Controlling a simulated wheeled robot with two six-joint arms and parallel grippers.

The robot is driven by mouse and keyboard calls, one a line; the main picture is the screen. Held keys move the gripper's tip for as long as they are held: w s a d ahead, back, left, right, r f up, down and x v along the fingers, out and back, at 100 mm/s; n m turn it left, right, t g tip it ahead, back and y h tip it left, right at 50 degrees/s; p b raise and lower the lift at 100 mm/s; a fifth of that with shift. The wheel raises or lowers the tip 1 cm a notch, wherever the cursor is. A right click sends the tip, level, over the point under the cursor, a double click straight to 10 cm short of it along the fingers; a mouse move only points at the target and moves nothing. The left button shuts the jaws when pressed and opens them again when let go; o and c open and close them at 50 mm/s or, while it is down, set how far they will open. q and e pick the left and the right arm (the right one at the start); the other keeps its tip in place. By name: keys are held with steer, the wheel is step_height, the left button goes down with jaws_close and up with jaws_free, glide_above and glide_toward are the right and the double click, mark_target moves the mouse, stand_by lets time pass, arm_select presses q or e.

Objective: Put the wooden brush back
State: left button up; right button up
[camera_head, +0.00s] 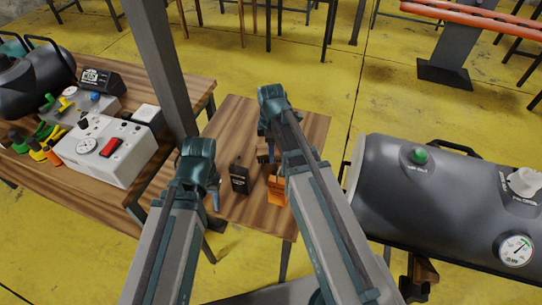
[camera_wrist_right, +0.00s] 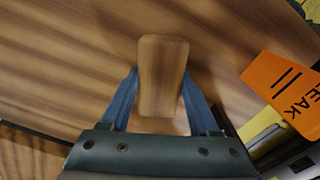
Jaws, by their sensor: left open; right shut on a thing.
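The wooden brush (camera_wrist_right: 162,72) shows in the right wrist view as a brown block with rounded corners. It stands between the two blue fingers of my right gripper (camera_wrist_right: 160,92), which is shut on it. In the head view a small part of the brown brush (camera_head: 263,148) shows beside my right arm, over the small wooden table (camera_head: 312,125). I cannot tell whether it touches the tabletop. My left gripper (camera_head: 214,198) is open, near the left side of the small table; its fingers are mostly hidden by its wrist.
A black box (camera_head: 239,180) and an orange leak sign (camera_head: 277,188) stand on the small table near my right arm. The orange sign (camera_wrist_right: 282,90) also shows in the wrist view. A workbench (camera_head: 50,170) with a control box is left; a dark tank (camera_head: 430,195) is right.

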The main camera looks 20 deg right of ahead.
arm_select(q)
step_height(320, 180, down, 2)
steer(key=shift+f+b, duration=0.15)
steer(key=shift+b, duration=0.45)
arm_select(e)
step_height(320, 180, down, 2)
steer(key=shift+f, duration=0.15)
steer(key=o, duration=1.2)
